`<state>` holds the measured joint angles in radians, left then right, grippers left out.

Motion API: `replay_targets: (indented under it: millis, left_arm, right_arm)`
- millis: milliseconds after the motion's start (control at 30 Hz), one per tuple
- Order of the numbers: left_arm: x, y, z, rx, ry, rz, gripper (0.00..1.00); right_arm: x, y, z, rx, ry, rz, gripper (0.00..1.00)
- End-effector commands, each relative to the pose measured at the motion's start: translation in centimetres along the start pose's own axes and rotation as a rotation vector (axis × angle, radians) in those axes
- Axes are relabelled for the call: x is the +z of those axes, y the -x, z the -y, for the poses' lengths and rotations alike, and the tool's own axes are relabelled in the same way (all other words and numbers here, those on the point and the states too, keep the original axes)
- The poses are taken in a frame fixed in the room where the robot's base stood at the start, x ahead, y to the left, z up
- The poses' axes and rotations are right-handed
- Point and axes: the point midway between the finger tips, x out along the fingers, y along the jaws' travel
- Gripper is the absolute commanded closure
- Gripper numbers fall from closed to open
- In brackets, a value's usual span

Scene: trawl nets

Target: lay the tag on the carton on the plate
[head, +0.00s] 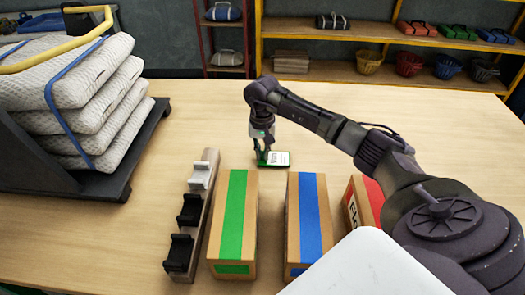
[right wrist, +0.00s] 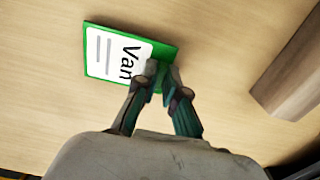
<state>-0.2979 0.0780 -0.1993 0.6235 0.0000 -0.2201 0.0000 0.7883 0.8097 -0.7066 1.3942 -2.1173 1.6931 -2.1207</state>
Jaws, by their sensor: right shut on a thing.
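A green tag (head: 281,158) with a white label lies flat, low over or on the table beyond the cartons. My right gripper (head: 263,159) is shut on its edge; in the right wrist view the fingertips (right wrist: 162,70) pinch the tag (right wrist: 104,52), with "Van" partly readable. I cannot tell whether the tag touches the table. Nearer stand a carton with a green stripe (head: 232,210), one with a blue stripe (head: 309,215) and one with a red stripe (head: 367,196), partly hidden by my right arm. No plate shows clearly under any carton. My left gripper is not in view.
A wooden rail (head: 208,163) with one white and two black holders stands left of the cartons. Stacked white sacks (head: 80,85) sit on a dark stand at left. Shelves (head: 345,72) with baskets line the back. The table beyond the tag is clear.

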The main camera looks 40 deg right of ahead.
Motion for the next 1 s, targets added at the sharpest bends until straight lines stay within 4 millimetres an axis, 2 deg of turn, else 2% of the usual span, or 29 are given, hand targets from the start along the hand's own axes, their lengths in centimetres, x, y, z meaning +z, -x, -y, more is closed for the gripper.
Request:
replay_targets:
  millis: [367,400,533,567,833,933,1000]
  left_arm:
    - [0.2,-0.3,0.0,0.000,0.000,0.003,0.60]
    - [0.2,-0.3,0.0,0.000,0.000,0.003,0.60]
    - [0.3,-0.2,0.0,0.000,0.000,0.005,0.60]
    - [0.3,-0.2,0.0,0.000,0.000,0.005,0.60]
    - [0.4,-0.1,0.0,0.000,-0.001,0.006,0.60]
    - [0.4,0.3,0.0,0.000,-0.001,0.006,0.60]
    - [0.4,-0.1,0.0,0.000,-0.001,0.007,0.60]
  right_arm:
    - [0.0,-0.8,0.0,-0.001,0.000,-0.001,1.00]
    - [0.0,-0.9,0.0,-0.001,0.000,-0.001,0.89]
    - [0.0,-0.7,0.0,-0.001,0.000,-0.001,0.67]
    - [0.0,-0.7,0.0,-0.001,0.000,-0.001,0.66]
    - [0.0,-0.7,0.0,-0.001,0.000,-0.001,0.66]
    - [0.0,-0.1,0.0,-0.002,0.000,-0.001,0.66]
    - [-0.2,0.6,0.0,-0.004,0.000,-0.005,0.66]
